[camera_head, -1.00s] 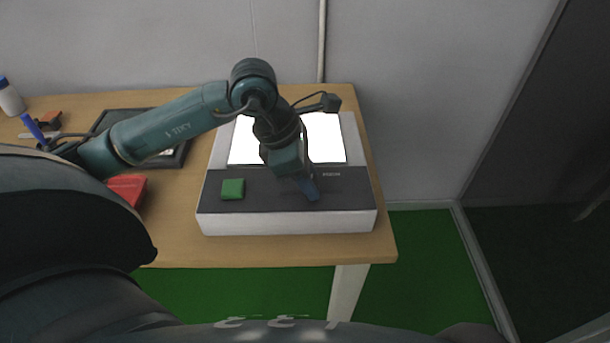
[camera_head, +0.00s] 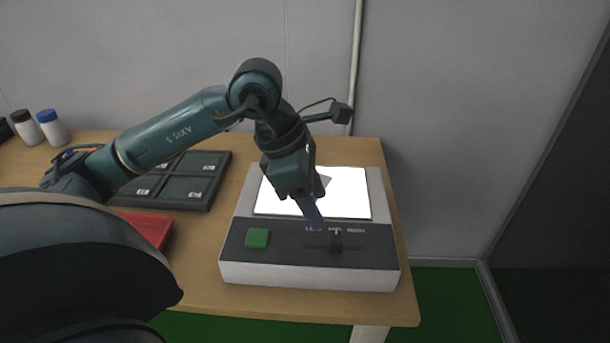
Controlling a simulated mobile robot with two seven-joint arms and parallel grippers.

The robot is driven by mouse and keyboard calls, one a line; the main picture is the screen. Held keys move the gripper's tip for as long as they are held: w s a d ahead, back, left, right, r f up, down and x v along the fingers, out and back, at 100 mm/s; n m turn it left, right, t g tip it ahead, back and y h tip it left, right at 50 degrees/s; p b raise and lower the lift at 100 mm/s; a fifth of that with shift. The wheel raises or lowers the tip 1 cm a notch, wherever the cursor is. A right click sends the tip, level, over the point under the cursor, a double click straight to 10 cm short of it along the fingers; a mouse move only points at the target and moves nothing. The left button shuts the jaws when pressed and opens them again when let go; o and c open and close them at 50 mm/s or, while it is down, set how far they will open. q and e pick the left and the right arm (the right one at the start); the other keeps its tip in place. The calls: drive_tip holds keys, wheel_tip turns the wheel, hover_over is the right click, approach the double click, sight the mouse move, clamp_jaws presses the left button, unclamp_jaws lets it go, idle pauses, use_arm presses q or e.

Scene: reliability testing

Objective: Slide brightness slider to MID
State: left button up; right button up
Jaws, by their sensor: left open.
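A white light box (camera_head: 310,275) with a dark front panel stands on the table. The brightness slider's black knob (camera_head: 335,241) sits in a slot right of the panel's middle. It appears to be under the middle of the small white labels, which are too small to read surely. My right gripper is not in view.
A green button (camera_head: 257,238) is on the panel's left. The bright lit screen (camera_head: 345,195) lies behind, with a grey patch beside my gripper. A red tray (camera_head: 150,228), a dark sectioned tray (camera_head: 185,182) and two bottles (camera_head: 52,127) are to the left.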

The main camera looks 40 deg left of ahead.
use_arm(q)
drive_tip(key=shift+v, duration=2.25)
